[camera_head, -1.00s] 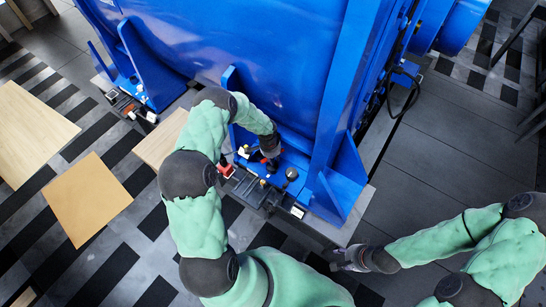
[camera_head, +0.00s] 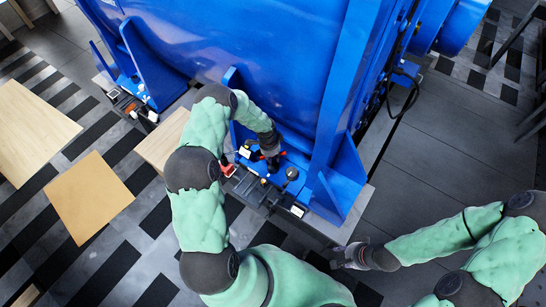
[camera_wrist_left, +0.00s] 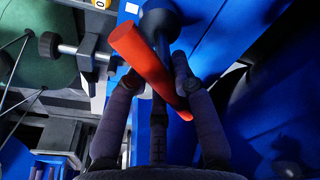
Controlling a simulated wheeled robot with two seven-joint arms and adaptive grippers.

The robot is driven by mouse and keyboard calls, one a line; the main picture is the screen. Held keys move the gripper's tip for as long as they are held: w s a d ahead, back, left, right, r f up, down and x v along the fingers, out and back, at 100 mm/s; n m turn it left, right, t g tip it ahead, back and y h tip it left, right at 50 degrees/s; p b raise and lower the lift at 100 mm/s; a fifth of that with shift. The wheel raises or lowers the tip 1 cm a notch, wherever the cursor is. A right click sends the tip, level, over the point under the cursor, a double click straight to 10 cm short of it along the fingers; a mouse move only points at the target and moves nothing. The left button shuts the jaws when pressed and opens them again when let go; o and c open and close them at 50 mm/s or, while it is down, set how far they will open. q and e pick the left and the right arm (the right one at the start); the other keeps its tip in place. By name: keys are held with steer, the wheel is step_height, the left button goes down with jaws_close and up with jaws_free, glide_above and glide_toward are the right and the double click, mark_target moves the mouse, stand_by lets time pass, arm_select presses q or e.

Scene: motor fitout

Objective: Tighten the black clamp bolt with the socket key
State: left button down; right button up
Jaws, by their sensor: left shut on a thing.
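My left gripper (camera_head: 271,158) is at the blue motor's foot. In the left wrist view my left gripper (camera_wrist_left: 158,85) is shut on the socket key. The key has a red bar handle (camera_wrist_left: 145,57) and a dark shaft with a round dark end (camera_wrist_left: 160,18). The red bar lies slanted across the fingers and also shows in the head view (camera_head: 283,153). I cannot make out the black clamp bolt for certain; the gripper and key cover much of the foot. My right gripper (camera_head: 345,257) hangs apart at the lower right, its fingers too small to read.
The large blue motor housing (camera_head: 250,60) fills the upper middle, with upright ribs beside my left arm. A round black-topped part (camera_head: 291,174) stands on the foot nearby. A black knob on a silver shaft (camera_wrist_left: 48,45) shows left of the key.

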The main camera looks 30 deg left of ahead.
arm_select(q)
steer(key=shift+a+m, duration=0.1)
steer(key=shift+m, duration=1.3)
steer(key=shift+m+g, duration=0.3)
steer(key=shift+m, duration=1.1)
steer(key=shift+a+m+b, duration=0.1)
steer(key=shift+m+b, duration=0.3)
steer(key=shift+m, duration=1)
